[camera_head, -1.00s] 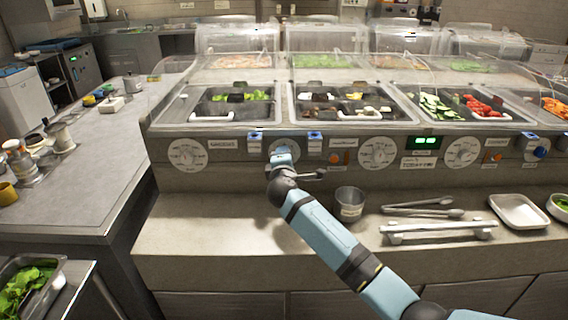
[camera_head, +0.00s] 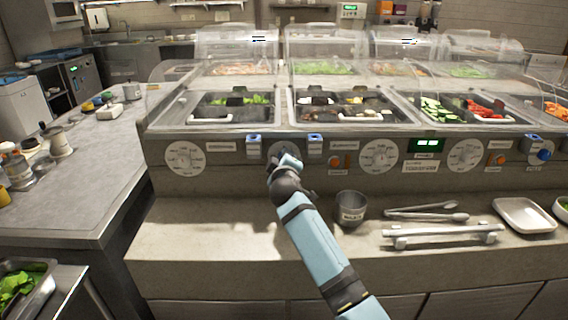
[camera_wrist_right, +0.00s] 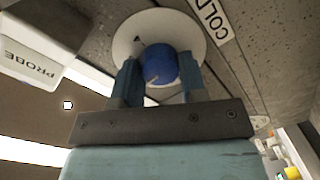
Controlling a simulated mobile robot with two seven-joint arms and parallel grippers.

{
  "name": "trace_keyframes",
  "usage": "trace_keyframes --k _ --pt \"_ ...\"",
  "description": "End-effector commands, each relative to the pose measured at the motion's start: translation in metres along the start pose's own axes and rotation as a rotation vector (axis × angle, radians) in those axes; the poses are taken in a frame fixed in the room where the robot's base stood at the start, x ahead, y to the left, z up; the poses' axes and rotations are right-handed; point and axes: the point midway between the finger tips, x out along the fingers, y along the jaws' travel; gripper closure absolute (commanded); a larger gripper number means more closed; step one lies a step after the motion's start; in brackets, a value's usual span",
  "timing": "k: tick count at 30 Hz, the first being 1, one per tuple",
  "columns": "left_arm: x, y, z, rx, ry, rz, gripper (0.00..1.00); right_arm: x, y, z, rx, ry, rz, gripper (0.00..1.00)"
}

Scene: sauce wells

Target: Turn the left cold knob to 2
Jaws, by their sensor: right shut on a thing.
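My right gripper (camera_head: 289,161) is at the front panel, at a round white dial just left of centre. In the right wrist view its two blue fingers (camera_wrist_right: 160,78) are closed on the sides of a blue knob (camera_wrist_right: 161,64). The knob sits in the middle of a white dial plate (camera_wrist_right: 134,28), with a label reading COLD (camera_wrist_right: 212,14) beside it. A small dark mark shows on the plate, but the numbers cannot be read. In the head view the gripper hides most of this knob. My left gripper is in neither view.
Other white dials stand on the panel, at the left (camera_head: 184,158) and right (camera_head: 379,157). Blue-topped probe holders (camera_head: 315,143) flank the gripped knob. A metal cup (camera_head: 351,207), tongs (camera_head: 428,214) and a white tray (camera_head: 525,215) are on the counter below.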

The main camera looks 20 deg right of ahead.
Motion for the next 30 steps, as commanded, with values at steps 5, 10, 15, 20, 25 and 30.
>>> trace_keyframes --k 5,10,15,20,25,30 --pt "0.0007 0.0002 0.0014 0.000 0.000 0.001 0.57 -0.0001 -0.0008 0.0006 0.029 0.001 -0.002 0.85" --pt "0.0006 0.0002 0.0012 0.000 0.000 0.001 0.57 -0.0001 -0.0007 0.0005 0.035 0.001 -0.002 0.85" --pt "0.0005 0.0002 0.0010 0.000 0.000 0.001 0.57 -0.0001 -0.0007 0.0004 0.034 0.001 -0.002 0.85" --pt "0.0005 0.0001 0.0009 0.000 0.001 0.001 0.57 -0.0001 -0.0007 0.0003 0.033 0.001 -0.002 0.43" --pt "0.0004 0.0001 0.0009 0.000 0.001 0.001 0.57 -0.0001 -0.0004 0.0002 0.033 0.002 -0.002 0.36" --pt "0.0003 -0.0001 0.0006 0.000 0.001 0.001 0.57 0.0000 0.0000 0.0001 0.033 0.002 -0.001 0.36"
